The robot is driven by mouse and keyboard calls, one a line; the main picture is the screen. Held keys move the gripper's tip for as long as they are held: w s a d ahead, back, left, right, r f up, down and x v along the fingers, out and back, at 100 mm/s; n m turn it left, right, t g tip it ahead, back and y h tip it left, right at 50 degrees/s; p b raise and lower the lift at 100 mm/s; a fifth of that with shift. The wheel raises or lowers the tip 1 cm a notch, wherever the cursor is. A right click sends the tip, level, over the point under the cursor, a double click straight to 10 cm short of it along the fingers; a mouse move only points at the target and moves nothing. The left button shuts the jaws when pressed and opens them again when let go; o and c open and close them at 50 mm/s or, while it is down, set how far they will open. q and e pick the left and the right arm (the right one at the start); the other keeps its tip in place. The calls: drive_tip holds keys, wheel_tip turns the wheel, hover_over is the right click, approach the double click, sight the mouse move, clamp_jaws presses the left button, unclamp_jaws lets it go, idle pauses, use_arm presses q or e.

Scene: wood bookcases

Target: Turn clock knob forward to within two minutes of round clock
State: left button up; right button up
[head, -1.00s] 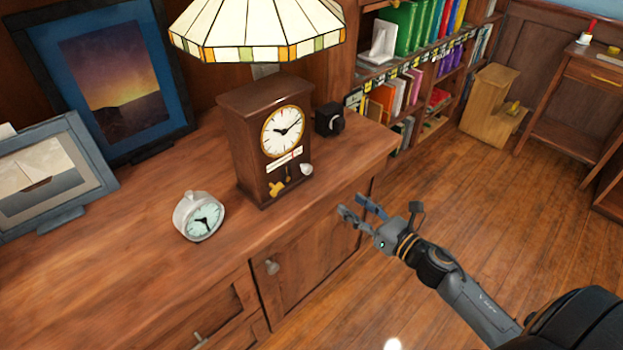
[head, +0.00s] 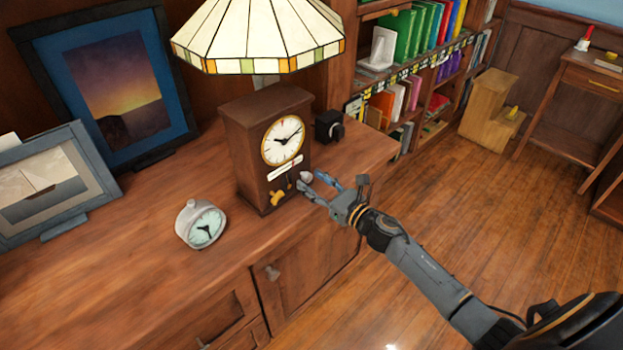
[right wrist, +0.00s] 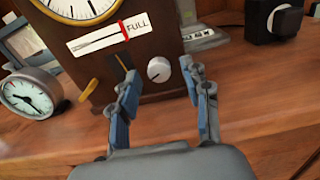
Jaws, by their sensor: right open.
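The wooden mantel clock (head: 262,170) stands upright on the cabinet top, with a round white dial (head: 283,141) and a small "FULL" gauge (right wrist: 97,38) below it. Its pale round knob (right wrist: 159,69) sits low on the front face; it also shows in the head view (head: 306,177). A yellow key-like piece (head: 277,198) is left of the knob. The small round silver clock (head: 201,224) stands to the left; its pale dial also shows in the right wrist view (right wrist: 27,97). My right gripper (head: 316,184) is open, its fingers either side of the knob and seemingly short of it. My left gripper is out of view.
A stained-glass lamp (head: 258,35) rises behind the mantel clock. A small black box (head: 328,126) stands right of it. Picture frames (head: 112,78) stand at the back left. The cabinet top (head: 130,260) in front is mostly bare.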

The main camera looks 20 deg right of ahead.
drive_tip(key=shift+w+a, duration=0.2)
drive_tip(key=shift+w, duration=0.35)
clamp_jaws()
drive_tip(key=shift+m, duration=0.3)
